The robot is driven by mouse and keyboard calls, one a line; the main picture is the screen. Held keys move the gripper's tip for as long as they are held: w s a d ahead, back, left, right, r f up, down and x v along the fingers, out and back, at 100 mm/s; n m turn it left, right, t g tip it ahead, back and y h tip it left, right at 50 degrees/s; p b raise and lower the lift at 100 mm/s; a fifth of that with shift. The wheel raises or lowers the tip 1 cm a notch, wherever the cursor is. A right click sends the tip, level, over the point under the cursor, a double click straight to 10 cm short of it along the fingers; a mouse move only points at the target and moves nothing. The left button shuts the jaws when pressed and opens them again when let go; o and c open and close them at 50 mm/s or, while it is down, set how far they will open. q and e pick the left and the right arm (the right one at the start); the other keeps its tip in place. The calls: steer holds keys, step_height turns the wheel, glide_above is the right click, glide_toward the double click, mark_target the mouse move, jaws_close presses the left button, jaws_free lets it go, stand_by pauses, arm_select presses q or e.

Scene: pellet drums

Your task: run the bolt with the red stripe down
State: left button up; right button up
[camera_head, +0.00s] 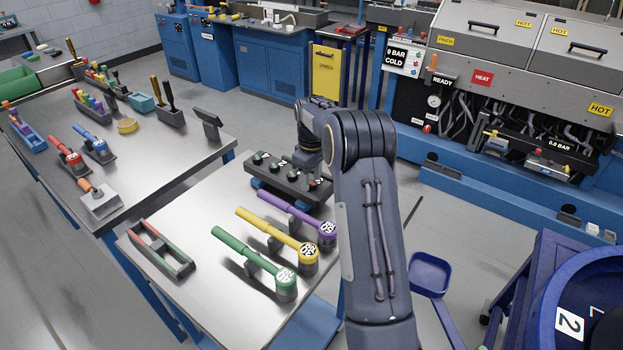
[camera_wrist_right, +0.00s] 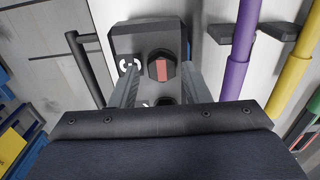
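The bolt with the red stripe (camera_wrist_right: 162,70) is a dark hex head with a red band, standing in a dark block. The block (camera_wrist_right: 118,40) also shows in the head view (camera_head: 262,178), with several bolts in a row on the purple wrench's far side. My right gripper (camera_wrist_right: 160,80) is over the block, one finger on each side of the red-striped bolt head. Gaps show between fingers and head, so it looks open. In the head view my right arm hides part of the block and most of the gripper. My left gripper is in neither view.
Purple (camera_head: 291,214), yellow (camera_head: 268,230) and green (camera_head: 243,252) wrenches rest on stands near the block. A grey tray with red and green edges (camera_head: 160,249) lies at the table's left. A blue scoop (camera_head: 430,272) is beyond the table's right edge.

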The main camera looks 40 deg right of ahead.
mark_target(312, 183)
steer(key=shift+o, duration=0.3)
steer(key=shift+f, duration=0.2)
steer(key=shift+r, duration=0.1)
step_height(312, 183, up, 8)
steer(key=shift+f+b, duration=0.15)
steer(key=shift+b, duration=0.35)
steer(key=shift+s, duration=0.1)
